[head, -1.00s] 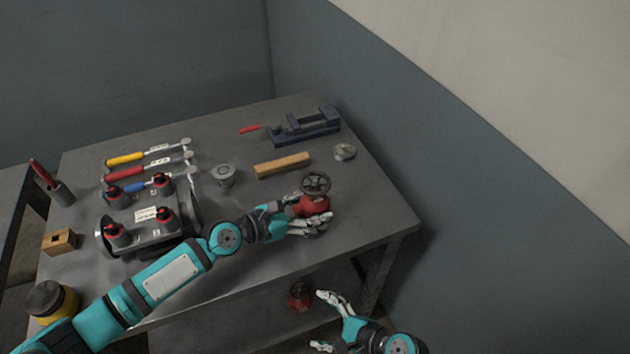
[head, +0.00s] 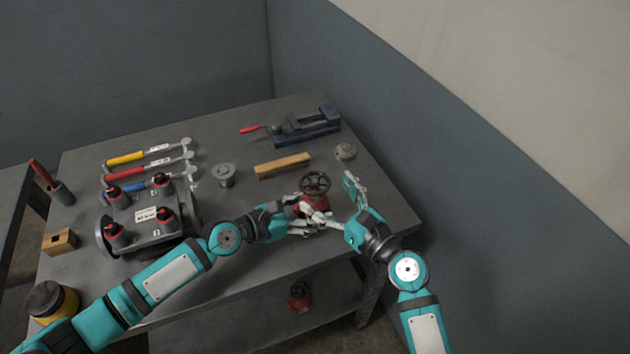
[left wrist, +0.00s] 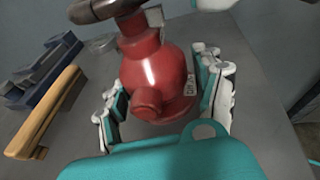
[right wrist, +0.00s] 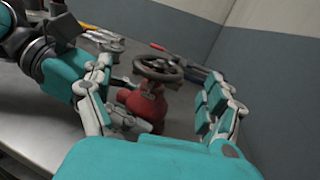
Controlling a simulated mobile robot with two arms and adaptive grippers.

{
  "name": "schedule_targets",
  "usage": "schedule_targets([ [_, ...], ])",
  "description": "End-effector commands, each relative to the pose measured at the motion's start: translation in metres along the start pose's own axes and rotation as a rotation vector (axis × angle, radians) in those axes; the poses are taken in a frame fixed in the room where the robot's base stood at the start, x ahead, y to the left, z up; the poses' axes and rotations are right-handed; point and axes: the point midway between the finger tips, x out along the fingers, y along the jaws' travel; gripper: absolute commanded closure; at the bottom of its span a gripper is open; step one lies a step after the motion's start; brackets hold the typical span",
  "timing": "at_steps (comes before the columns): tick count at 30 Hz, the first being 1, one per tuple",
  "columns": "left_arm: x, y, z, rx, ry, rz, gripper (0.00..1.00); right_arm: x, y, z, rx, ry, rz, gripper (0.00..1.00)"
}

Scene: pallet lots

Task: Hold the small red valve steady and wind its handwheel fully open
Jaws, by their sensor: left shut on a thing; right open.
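The small red valve (head: 316,205) stands upright near the table's right front edge, with its dark handwheel (head: 315,183) on top. My left gripper (head: 308,217) is shut on the valve's red body; in the left wrist view its fingers lie on both sides of the body (left wrist: 150,75). My right gripper (head: 331,198) is open beside the valve. In the right wrist view the handwheel (right wrist: 158,69) and body (right wrist: 148,105) show between its spread fingers, and it is not closed on them. The right fingers partly hide the valve body in the head view.
Another red valve (head: 300,296) sits on the lower shelf. A wall stands at right.

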Motion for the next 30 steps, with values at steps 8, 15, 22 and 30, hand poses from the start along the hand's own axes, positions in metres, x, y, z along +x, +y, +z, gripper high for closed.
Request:
schedule_targets([
  [8,0.000,-0.002,-0.001,0.000,0.002,-0.003,0.50,0.041,0.000,0.000,-0.001,0.000,0.000,0.11],
  [15,0.000,-0.002,-0.002,0.000,0.003,-0.003,0.50,0.049,0.000,-0.001,-0.002,0.002,0.000,0.11],
  [22,0.001,-0.002,-0.002,-0.001,0.003,-0.004,0.50,0.049,0.000,-0.001,-0.002,0.002,0.000,0.19],
  [30,0.001,-0.003,-0.002,-0.001,0.004,-0.005,0.50,0.048,0.000,-0.001,-0.002,0.002,0.000,0.54],
])
